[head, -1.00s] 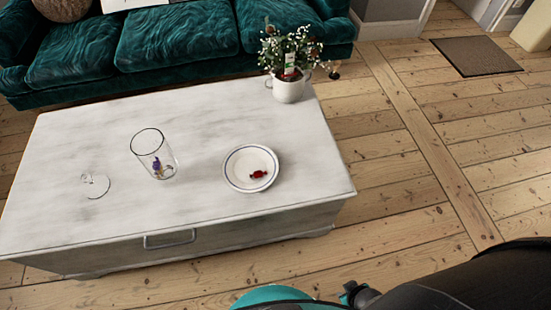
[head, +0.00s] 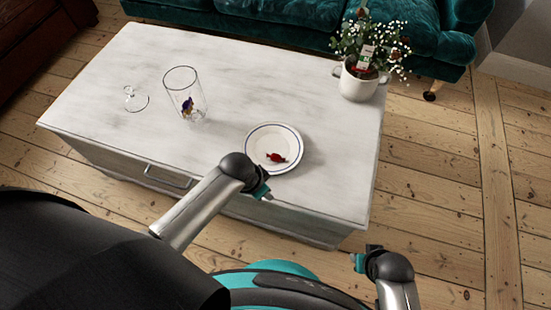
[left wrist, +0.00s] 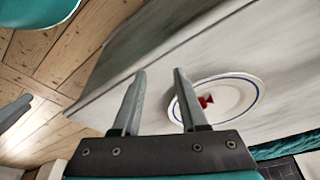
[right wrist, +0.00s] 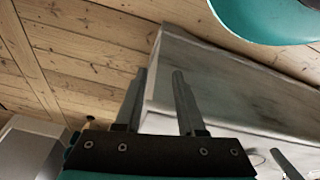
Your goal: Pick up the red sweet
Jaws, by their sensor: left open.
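The red sweet (head: 279,158) is a small wrapped candy lying on a white plate with a blue rim line (head: 264,138), on the pale tabletop. The sweet (left wrist: 206,101) and plate (left wrist: 249,83) also show in the left wrist view, just right of the fingers. My left gripper (head: 264,191) is near the table's front edge, close to the plate on its near side. Its fingers (left wrist: 160,72) are apart with nothing between them. My right gripper (head: 360,257) is beyond the table's front right corner. Its fingers (right wrist: 158,98) are apart and empty.
A clear glass jar (head: 185,90) with purple and other small items stands left of the plate. A glass lid (head: 136,99) lies further left. A potted plant (head: 360,80) stands at the back right corner. The tabletop right of the plate is clear.

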